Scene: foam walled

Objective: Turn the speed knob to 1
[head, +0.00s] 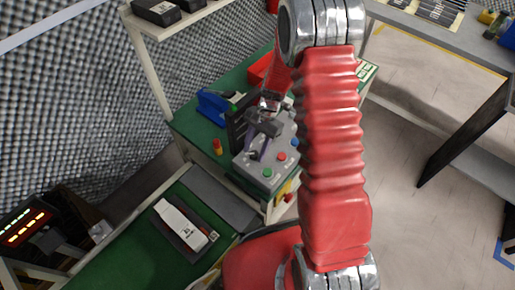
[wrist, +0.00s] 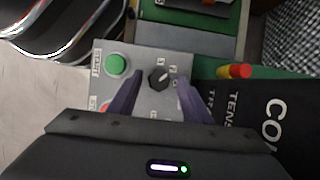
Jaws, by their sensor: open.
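The speed knob (wrist: 158,78) is a round black knob with a pale pointer mark, on a grey control box (wrist: 185,57) in the wrist view. Small numerals around it are too blurred to read surely. My gripper (wrist: 157,92) is open, its two purple fingers on either side of the knob, seemingly apart from it. In the head view my gripper (head: 257,150) is over the grey control box (head: 254,168), and it hides the knob there. A green button (wrist: 115,64) labelled START sits left of the knob, with a partly hidden red button (wrist: 105,106) below it.
A red and yellow cylinder (head: 217,146) stands on the green bench left of the box. It also shows in the wrist view (wrist: 234,71). A dark panel with white lettering (wrist: 262,108) lies close to the right finger. A blue object (head: 214,104) is behind.

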